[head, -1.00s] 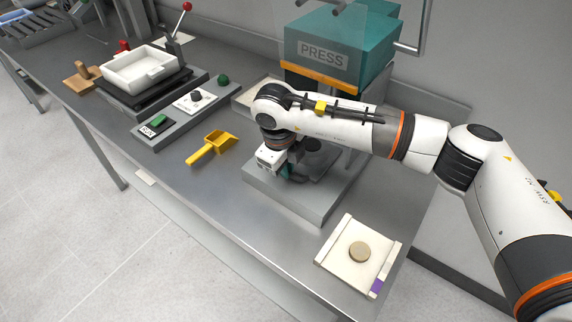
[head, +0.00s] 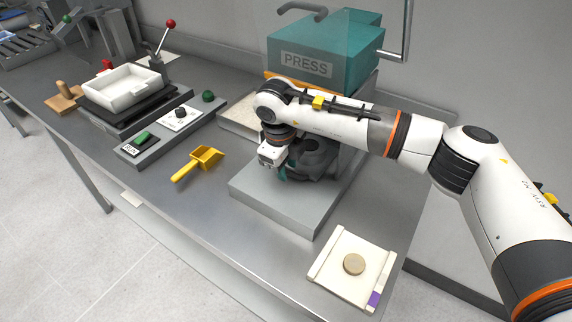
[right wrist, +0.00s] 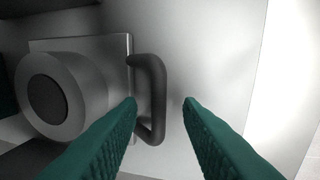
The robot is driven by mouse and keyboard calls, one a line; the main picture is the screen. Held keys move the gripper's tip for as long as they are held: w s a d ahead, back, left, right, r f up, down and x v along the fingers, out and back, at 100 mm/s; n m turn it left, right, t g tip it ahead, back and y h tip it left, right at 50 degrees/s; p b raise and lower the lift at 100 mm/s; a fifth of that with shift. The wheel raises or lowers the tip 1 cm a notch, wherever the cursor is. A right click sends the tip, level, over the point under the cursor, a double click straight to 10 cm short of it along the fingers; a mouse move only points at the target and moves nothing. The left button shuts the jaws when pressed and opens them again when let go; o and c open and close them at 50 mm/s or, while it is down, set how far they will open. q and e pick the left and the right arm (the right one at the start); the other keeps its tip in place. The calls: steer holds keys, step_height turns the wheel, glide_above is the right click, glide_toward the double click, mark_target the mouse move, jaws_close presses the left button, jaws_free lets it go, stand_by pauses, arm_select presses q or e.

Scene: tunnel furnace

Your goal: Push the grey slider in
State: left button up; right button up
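The grey slider (right wrist: 110,48) shows in the right wrist view as a plate with a round, dark-centred cup on it. A dark grey D-shaped handle (right wrist: 157,80) stands on its right edge. My right gripper (right wrist: 160,103) is open. Its two teal fingers lie on either side of the handle's bar in the picture; I see no clear contact. In the head view my right gripper (head: 283,172) is low at the front of the press (head: 325,50), beside the dark slider parts (head: 318,157), partly hidden by my arm. My left gripper is not in view.
The press stands on a grey base (head: 285,205). A cream tray (head: 340,285) with a tan disc (head: 353,264) lies to the right. A yellow scoop (head: 197,163) and a button panel (head: 145,145) lie to the left. Bench between scoop and base is clear.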

step_height(320, 180, up, 12)
steer(key=s+a+b, duration=0.1)
steer(key=b, duration=0.1)
steer(key=shift+s, duration=0.35)
steer(key=shift+a+f, duration=0.1)
